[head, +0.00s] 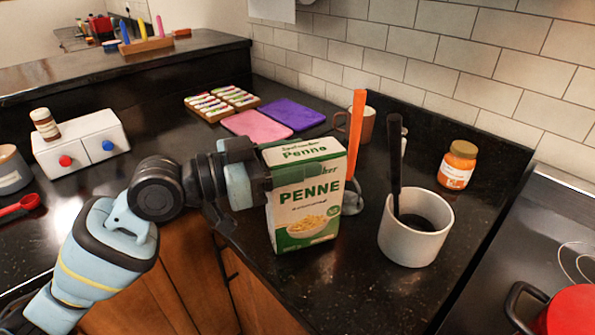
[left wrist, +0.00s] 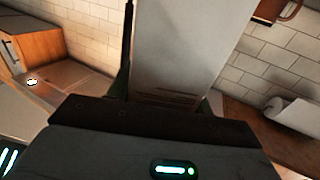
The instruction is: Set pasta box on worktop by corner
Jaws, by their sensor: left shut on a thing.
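The pasta box (head: 304,200) is a white and green carton marked PENNE, upright near the front edge of the dark worktop (head: 345,290) by its corner. My left gripper (head: 268,180) comes in from the left and is shut on the box's upper part. In the left wrist view the box's pale side (left wrist: 185,50) fills the middle above the gripper body. I cannot tell whether the box's base touches the worktop. My right gripper is not in view.
A white utensil pot (head: 415,235) with a black handle stands right of the box. Behind are an orange-handled utensil (head: 356,130), a brown mug (head: 366,122), a jar (head: 458,165) and pink and purple boards (head: 290,114). A red pot (head: 570,312) sits on the hob at right.

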